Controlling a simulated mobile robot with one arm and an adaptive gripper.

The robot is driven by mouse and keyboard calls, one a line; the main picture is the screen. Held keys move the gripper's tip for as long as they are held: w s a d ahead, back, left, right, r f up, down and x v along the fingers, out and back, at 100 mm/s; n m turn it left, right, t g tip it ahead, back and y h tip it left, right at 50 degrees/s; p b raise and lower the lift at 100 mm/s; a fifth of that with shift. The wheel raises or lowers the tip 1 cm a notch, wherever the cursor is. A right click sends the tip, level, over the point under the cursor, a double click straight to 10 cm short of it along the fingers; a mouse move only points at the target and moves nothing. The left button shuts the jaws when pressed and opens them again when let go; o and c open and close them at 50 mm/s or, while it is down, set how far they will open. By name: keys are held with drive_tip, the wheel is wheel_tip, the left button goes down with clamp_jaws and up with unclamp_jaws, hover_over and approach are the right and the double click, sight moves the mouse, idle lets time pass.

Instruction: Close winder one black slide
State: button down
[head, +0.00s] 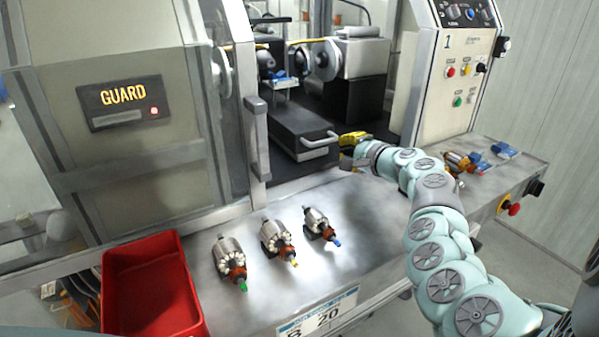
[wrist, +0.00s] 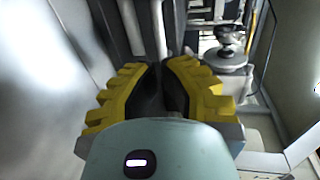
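The black slide (head: 300,133) of winder one sticks out of the machine toward the front, with a pale bar handle (head: 321,141) on its front end. My gripper (head: 346,139), with yellow fingers, is at the right end of this handle, close to it or touching it. In the wrist view the two yellow fingers (wrist: 163,66) are drawn together with their dark pads nearly meeting. A grey bar (wrist: 158,30) shows just beyond the fingertips. I cannot see any part of the handle clearly between the pads.
Three armatures (head: 278,239) lie on the metal bench, left of my arm. A red bin (head: 150,290) is at the front left. The guard door (head: 130,105) stands left of the slide. The control panel (head: 462,65) marked 1 and another armature (head: 458,162) are on the right.

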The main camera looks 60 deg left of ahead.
drive_tip(key=b+v, duration=0.1)
drive_tip(key=v, duration=0.6)
drive_tip(key=shift+d, duration=0.45)
idle(0.5)
